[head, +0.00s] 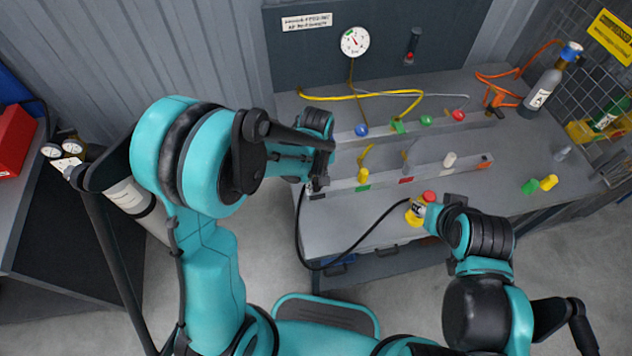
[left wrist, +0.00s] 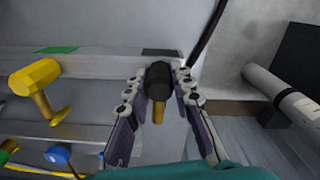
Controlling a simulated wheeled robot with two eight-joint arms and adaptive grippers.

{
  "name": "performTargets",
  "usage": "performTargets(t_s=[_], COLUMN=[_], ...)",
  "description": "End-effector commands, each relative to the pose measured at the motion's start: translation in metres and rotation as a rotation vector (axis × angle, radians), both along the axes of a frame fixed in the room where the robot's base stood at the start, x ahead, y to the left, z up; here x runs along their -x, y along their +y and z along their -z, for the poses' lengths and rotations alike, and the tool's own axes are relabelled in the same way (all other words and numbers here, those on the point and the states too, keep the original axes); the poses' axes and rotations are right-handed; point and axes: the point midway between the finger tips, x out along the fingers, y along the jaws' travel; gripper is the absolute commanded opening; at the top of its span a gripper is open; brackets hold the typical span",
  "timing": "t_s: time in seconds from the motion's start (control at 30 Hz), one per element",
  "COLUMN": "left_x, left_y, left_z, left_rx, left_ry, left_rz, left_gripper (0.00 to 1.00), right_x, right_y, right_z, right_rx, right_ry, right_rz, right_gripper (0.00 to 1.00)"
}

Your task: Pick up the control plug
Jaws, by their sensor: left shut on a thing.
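The control plug (left wrist: 158,82), a black cylinder with a brass-coloured end, sits between the fingers of my left gripper (left wrist: 155,105) in the left wrist view. The gripper is shut on it, at the left end of the grey rail (head: 385,181). In the head view my left gripper (head: 318,184) hides the plug. My right gripper (head: 434,214) is at the bench's front edge, beside a yellow box with a red button (head: 415,213). Its fingers are not clear, so I cannot tell whether it holds the box.
A yellow plug (head: 363,175) stands on the rail to the right of my left gripper. A black cable (head: 345,263) loops below the bench edge to the yellow box. Yellow hoses (head: 375,95) lie behind. A gas cylinder (head: 130,195) stands at left.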

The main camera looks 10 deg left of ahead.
Motion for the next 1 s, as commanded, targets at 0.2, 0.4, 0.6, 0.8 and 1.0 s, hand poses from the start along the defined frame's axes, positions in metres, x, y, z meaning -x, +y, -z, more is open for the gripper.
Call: performTargets(t_s=[0.2, 0.4, 0.6, 0.8, 1.0], left_x=[0.0, 0.0, -0.011, -0.024, -0.033], left_y=[0.0, 0.0, -0.032, -0.069, -0.095], left_z=[-0.008, -0.038, -0.063, -0.086, -0.102], left_rx=[0.0, 0.0, 0.0, 0.0, 0.0], left_ry=[0.0, 0.0, 0.0, 0.0, 0.0], left_rz=[0.0, 0.0, 0.005, 0.004, 0.002], left_gripper=[0.0, 0.0, 0.0, 0.0, 0.0], right_x=[0.0, 0.0, 0.0, 0.0, 0.0], right_y=[0.0, 0.0, 0.0, 0.0, 0.0], right_z=[-0.004, -0.017, -0.028, -0.038, -0.044], right_rx=[0.0, 0.0, 0.0, 0.0, 0.0], right_ry=[0.0, 0.0, 0.0, 0.0, 0.0], right_rz=[0.0, 0.0, 0.0, 0.0, 0.0], right_gripper=[0.4, 0.4, 0.4, 0.4, 0.4])
